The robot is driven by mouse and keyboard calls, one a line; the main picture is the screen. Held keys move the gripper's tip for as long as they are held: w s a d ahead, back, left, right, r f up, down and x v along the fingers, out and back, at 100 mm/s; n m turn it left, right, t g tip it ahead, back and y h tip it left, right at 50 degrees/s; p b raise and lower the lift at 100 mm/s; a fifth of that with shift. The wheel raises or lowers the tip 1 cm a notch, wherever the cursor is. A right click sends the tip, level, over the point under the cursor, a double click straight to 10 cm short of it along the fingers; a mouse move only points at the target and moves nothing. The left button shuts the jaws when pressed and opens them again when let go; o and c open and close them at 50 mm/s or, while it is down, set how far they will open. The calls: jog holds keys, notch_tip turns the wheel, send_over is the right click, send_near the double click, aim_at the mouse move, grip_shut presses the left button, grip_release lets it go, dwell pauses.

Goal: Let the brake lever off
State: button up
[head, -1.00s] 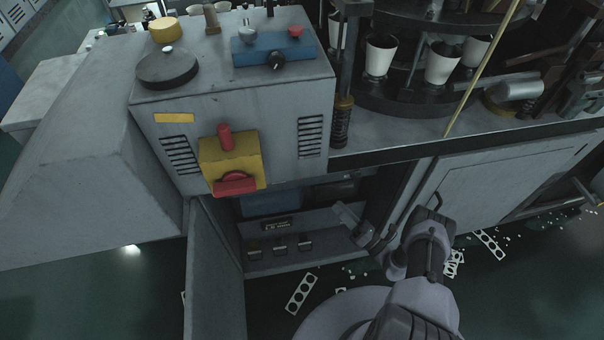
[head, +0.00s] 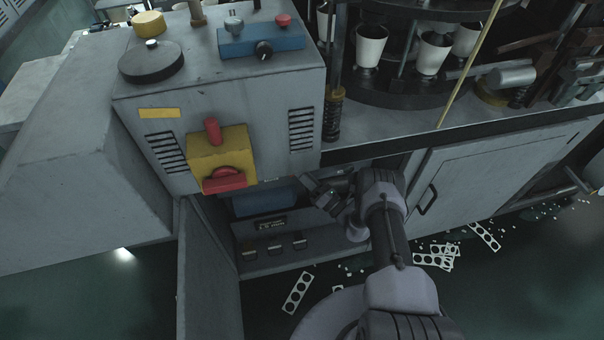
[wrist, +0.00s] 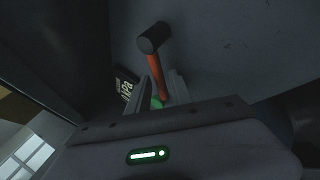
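In the wrist view a lever with an orange-red shaft and a black cylindrical knob (wrist: 156,62) stands out against a dark grey panel. I take it to be the brake lever. My gripper (wrist: 163,84) is open, with one finger on each side of the lower shaft. I cannot tell whether either finger touches it. A small green patch shows at the base of the fingers. In the head view my gripper (head: 314,190) is at the open bay under the machine's top, and the lever cannot be made out there.
A grey control box (head: 225,90) with a yellow-and-red switch (head: 221,160) overhangs the bay's left side. An open cabinet door (head: 208,270) stands at left. A dark panel marked kPa (wrist: 126,86) is beside the lever. Punched strips (head: 297,292) litter the floor.

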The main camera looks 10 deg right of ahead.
grip_shut()
dwell(1.2)
